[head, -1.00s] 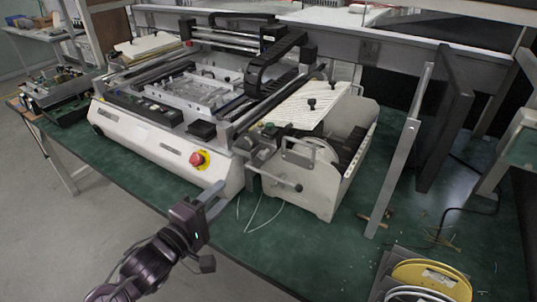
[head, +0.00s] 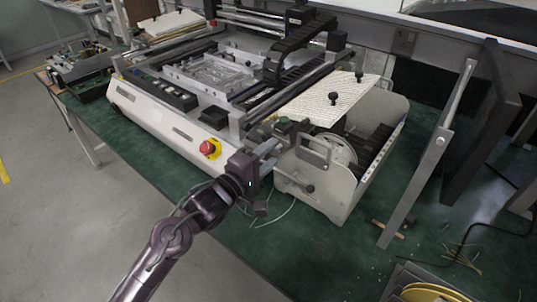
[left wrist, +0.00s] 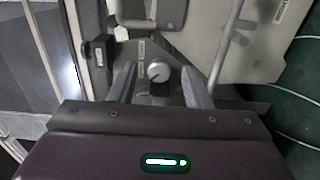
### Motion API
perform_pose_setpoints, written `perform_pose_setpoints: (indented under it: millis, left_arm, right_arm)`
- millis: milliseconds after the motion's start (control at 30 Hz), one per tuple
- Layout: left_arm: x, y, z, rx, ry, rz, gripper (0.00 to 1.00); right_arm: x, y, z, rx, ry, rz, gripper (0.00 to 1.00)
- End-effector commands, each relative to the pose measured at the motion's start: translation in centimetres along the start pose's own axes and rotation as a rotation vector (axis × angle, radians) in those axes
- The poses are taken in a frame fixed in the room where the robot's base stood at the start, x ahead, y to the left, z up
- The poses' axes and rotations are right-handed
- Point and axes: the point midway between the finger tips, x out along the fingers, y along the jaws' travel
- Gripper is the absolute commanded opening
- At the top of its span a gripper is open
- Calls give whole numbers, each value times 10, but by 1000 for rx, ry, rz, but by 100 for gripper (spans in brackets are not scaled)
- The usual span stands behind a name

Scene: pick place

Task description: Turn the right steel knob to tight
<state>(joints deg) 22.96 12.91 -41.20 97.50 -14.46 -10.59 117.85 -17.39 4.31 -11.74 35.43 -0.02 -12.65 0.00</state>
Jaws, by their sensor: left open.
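A round steel knob (left wrist: 158,71) with a dark pointer line shows in the left wrist view, on the front of the machine. My left gripper (left wrist: 159,88) is open, with one finger on each side of the knob and the knob near the fingertips. I cannot tell whether either finger touches it. In the head view my left gripper (head: 270,150) reaches the front corner of the white machine (head: 160,133), and the knob is hidden there. My right gripper is not in view.
A red stop button (head: 208,147) on a yellow base is left of my left gripper. A metal handle (head: 313,150) and side plate stand to its right. The green table (head: 235,240) has thin white wires near the gripper. Yellow reels (head: 425,293) lie at the lower right.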

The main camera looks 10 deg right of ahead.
Motion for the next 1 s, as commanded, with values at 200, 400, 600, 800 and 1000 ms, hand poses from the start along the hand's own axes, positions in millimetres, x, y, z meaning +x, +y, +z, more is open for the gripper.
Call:
perform_pose_setpoints:
  millis: [200,400,600,800,1000]
  left_arm:
    - [2,0,0,1,0,0,44]
    - [2,0,0,0,0,0,25]
    - [1,0,0,0,0,0,1]
    - [2,2,0,62,0,0,1]
    - [2,3,0,272,1,-2,1]
  right_arm:
    - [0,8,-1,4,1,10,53]
    - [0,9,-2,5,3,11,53]
    - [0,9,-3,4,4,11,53]
    - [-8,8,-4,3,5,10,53]
    - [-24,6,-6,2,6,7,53]
